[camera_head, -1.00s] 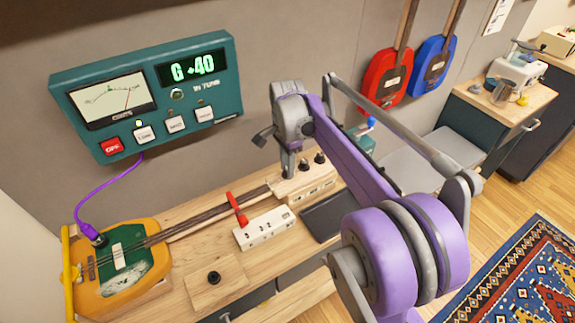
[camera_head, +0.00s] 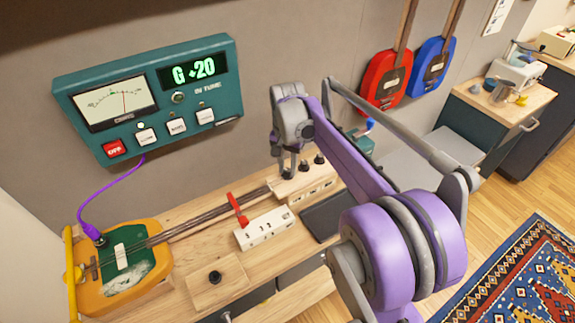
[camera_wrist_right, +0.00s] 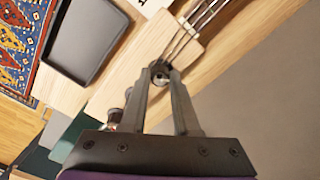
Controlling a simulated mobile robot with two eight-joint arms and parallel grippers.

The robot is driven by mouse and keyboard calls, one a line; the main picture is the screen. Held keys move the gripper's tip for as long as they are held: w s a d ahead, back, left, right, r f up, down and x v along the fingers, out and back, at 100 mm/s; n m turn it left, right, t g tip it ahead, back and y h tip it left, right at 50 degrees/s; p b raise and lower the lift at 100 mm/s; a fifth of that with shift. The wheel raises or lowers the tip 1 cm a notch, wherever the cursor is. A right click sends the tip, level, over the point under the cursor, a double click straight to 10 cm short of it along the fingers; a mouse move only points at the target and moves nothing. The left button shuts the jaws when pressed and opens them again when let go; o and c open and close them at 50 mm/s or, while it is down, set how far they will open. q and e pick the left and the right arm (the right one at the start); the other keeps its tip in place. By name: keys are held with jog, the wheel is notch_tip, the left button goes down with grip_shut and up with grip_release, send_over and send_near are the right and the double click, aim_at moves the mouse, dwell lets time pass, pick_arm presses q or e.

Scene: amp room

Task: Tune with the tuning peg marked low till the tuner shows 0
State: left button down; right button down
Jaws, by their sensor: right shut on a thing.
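The tuner (camera_head: 215,107) on the wall reads "G +20" in green, with its needle a little right of the middle of the dial. The yellow and green instrument (camera_head: 88,290) lies on the bench with its neck running right to the wooden headstock (camera_head: 320,186). My right gripper (camera_head: 289,174) points down over the near-left end of the headstock. In the right wrist view its fingers (camera_wrist_right: 161,75) are shut on a dark round tuning peg (camera_wrist_right: 160,80). The peg's mark cannot be read. Two other dark pegs (camera_head: 312,162) stand to the right on the headstock. My left gripper is not in view.
A white block with a red lever (camera_head: 265,229) and a dark tray (camera_head: 322,217) lie in front of the headstock. A wooden block with a black knob (camera_head: 217,285) is at the front. Red (camera_head: 387,86) and blue (camera_head: 431,68) instruments hang on the wall.

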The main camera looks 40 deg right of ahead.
aim_at(287, 170)
jog(key=n, duration=0.4)
jog(key=shift+n, duration=0.3)
jog(key=shift+n+p, duration=0.4)
jog(key=shift+n, duration=1.5)
jog(key=c, duration=0.7)
grip_release()
jog(key=shift+o, duration=0.2)
jog(key=shift+r, duration=0.1)
notch_tip(287, 170, up, 11)
jog(key=shift+f+p, duration=0.2)
jog(key=shift+p, duration=0.2)
